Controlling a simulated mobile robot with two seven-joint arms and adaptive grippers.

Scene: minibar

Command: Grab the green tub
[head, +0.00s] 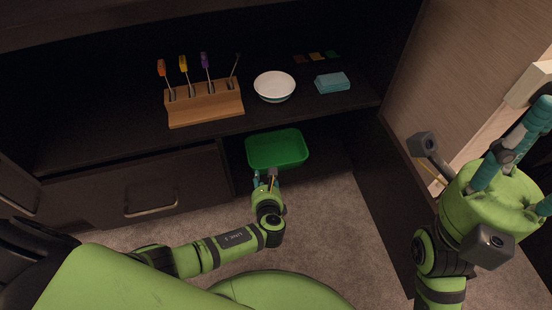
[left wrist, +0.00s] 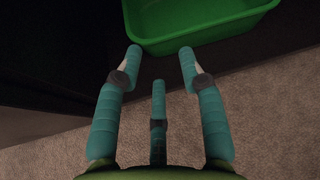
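The green tub (head: 277,148) sits in the dark open space under the counter, in the middle of the head view. It also shows at the top of the left wrist view (left wrist: 190,40), cut off by the frame's upper edge. My left gripper (head: 265,177) is just in front of the tub's near side. In the left wrist view my left gripper's (left wrist: 160,60) teal fingers are spread, with nothing between them, and the two upper tips are close to the tub's near rim. Whether they touch it I cannot tell. My right gripper (head: 515,150) is raised at the right, fingers apart and empty.
On the counter stand a wooden rack (head: 205,103) with several colored-handled tools, a white bowl (head: 274,86) and a teal box (head: 332,83). A drawer front (head: 150,190) is left of the opening, a dark side panel (head: 375,190) right. Carpet (head: 320,230) lies clear in front.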

